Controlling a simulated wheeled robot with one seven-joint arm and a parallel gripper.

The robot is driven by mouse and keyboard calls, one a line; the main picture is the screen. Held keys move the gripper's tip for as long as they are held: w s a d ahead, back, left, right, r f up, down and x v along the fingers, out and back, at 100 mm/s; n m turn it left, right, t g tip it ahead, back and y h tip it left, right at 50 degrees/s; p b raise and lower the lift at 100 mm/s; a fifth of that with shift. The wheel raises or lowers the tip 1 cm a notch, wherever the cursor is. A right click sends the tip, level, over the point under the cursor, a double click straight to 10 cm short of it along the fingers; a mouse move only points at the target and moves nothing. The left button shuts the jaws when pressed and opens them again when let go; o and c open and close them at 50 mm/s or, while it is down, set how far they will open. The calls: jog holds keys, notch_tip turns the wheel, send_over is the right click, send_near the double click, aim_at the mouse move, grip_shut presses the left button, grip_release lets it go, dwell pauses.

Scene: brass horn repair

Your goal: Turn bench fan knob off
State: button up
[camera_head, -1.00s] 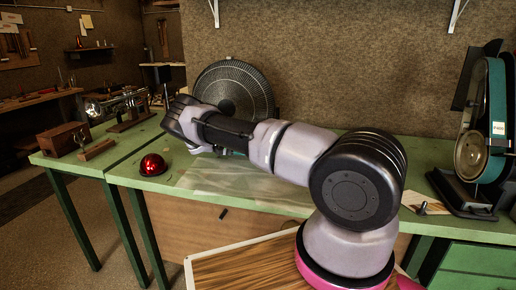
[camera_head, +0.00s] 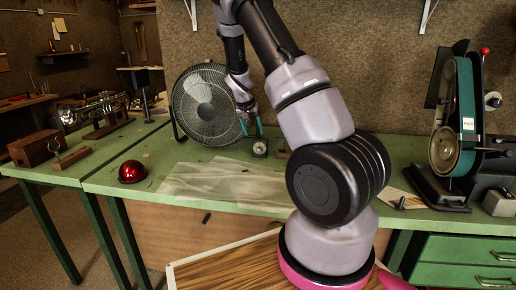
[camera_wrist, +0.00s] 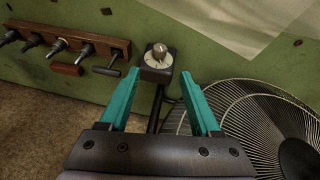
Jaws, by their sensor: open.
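The bench fan (camera_head: 205,105) stands at the back of the green bench, and part of its grille (camera_wrist: 265,125) fills the lower right of the wrist view. Its control is a small dark box with a pale dial and a brown knob (camera_wrist: 159,50), centred near the top of the wrist view. In the head view the knob box (camera_head: 260,148) sits on the bench right of the fan. My gripper (camera_head: 251,126) points down just above the box. Its teal fingers (camera_wrist: 160,76) are apart and empty, and appear short of the knob with no visible contact.
A wooden rack of tools (camera_wrist: 70,40) lies beside the knob box. A dark cable runs from the box. A translucent sheet (camera_head: 222,182) and a red dome (camera_head: 132,171) lie on the bench. A belt sander (camera_head: 460,130) stands at the right.

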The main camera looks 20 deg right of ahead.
aim_at(258, 148)
jog(key=x, duration=1)
jog(key=shift+w+d+f, duration=0.1)
jog(key=shift+f, duration=0.2)
grip_shut()
